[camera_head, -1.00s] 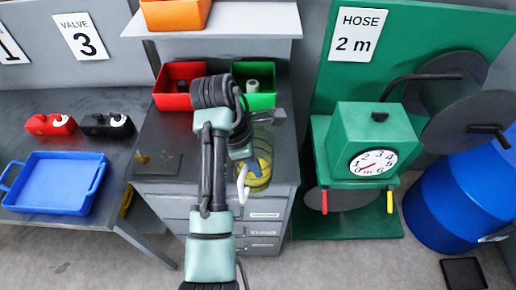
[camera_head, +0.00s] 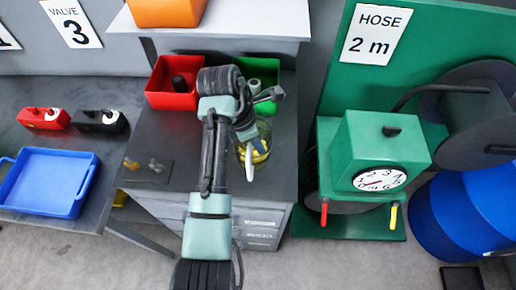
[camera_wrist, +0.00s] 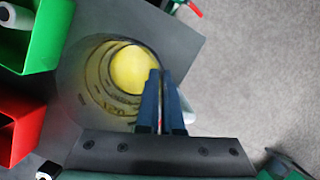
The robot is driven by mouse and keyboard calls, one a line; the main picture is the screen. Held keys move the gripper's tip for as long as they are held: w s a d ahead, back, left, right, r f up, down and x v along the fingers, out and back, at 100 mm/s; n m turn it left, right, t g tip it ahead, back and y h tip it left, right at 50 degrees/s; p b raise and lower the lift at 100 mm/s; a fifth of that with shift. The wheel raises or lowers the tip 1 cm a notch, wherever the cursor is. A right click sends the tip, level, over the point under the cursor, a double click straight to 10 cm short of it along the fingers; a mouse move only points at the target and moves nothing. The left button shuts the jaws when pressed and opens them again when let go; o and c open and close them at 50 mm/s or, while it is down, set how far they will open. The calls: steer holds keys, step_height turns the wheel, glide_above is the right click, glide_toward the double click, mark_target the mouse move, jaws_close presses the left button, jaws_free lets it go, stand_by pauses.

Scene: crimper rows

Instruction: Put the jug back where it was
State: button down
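The jug (camera_head: 262,150) is clear, with yellow at its bottom and a pale handle (camera_head: 250,165) towards the front. It is over the front right part of the dark cabinet top, in front of the green bin. In the wrist view I look down into the round jug (camera_wrist: 95,85) and see its yellow bottom. My gripper (camera_wrist: 166,100) has its two blue fingers close together at the jug's handle side, shut on the handle. The handle is mostly hidden by the fingers. I cannot tell whether the jug's base touches the top.
A red bin (camera_head: 160,99) and a green bin (camera_head: 270,107) stand at the back of the cabinet top (camera_head: 180,140). A dark plate with small fittings (camera_head: 155,165) lies left. The green hose reel stand (camera_head: 385,150) is right. A blue tray (camera_head: 72,208) sits on the left bench.

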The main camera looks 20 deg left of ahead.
mark_target(264, 162)
steer(key=shift+f+p, duration=0.35)
steer(key=shift+f, duration=1.45)
steer(key=c, duration=1.1)
jaws_free()
steer(key=shift+f, duration=0.1)
steer(key=shift+o, duration=0.2)
steer(key=v, duration=1.2)
steer(key=shift+p, duration=0.3)
